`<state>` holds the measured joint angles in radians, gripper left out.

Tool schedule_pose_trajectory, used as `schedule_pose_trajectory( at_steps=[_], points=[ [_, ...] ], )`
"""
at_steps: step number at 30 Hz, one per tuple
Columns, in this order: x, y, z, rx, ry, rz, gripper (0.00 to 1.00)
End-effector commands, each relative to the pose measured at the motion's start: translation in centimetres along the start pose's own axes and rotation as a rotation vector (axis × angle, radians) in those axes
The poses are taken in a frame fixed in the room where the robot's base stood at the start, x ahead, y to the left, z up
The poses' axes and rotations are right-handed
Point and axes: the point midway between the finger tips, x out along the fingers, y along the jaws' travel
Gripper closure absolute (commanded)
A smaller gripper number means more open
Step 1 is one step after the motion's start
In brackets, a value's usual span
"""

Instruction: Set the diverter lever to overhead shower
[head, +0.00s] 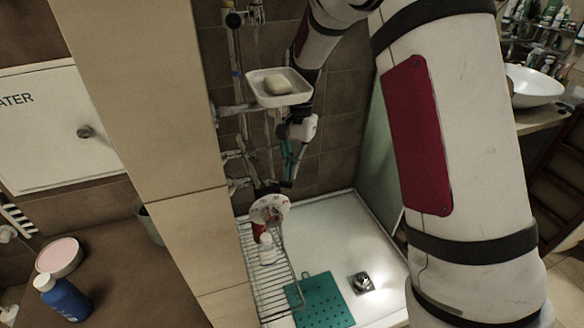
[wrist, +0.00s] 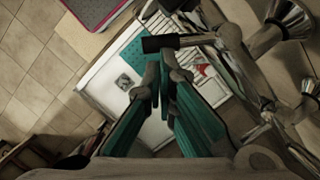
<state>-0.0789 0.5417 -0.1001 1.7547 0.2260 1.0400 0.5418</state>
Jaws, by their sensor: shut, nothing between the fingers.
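A lever with a dark grip (wrist: 165,42) and a metal stem crosses the upper middle of the wrist view, just beyond my fingertips. In the head view a dark part, perhaps this lever (head: 265,187), shows above a round pale plate (head: 270,209) with red marks. Part of a pale plate with a red mark (wrist: 203,72) also shows in the wrist view. My gripper (head: 288,181), with teal finger pads, points down beside the dark part. In the wrist view my gripper (wrist: 160,72) is shut and empty, close to the grip; I cannot tell whether they touch. The lever's setting is unreadable.
A soap dish (head: 292,98) with soap sits above on the wall fittings. A wire rack (head: 264,285) with bottles stands below the plate. A teal mat (head: 320,301) lies on the white shower tray (head: 345,235). A beige pillar (head: 150,110) bounds the left.

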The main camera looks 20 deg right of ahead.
Motion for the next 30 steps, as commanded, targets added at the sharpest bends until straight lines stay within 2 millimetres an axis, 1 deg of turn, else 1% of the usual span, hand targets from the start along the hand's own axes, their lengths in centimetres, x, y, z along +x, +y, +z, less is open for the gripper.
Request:
schedule_pose_trajectory(
  at_steps=[5,8,11,18,21,25,30],
  points=[
    [0.1,0.1,0.0,0.000,-0.001,0.001,1.00],
    [-0.3,0.0,0.0,-0.001,0.000,0.001,1.00],
    [-1.3,0.0,-0.1,-0.001,0.002,-0.001,1.00],
    [-5.2,0.0,-0.1,0.000,0.003,-0.002,1.00],
    [-6.5,0.0,-0.1,0.000,0.002,-0.002,1.00],
    [-7.3,0.0,0.0,0.001,0.001,-0.001,1.00],
    [-7.5,0.1,0.0,0.001,0.000,0.001,1.00]
  ],
)
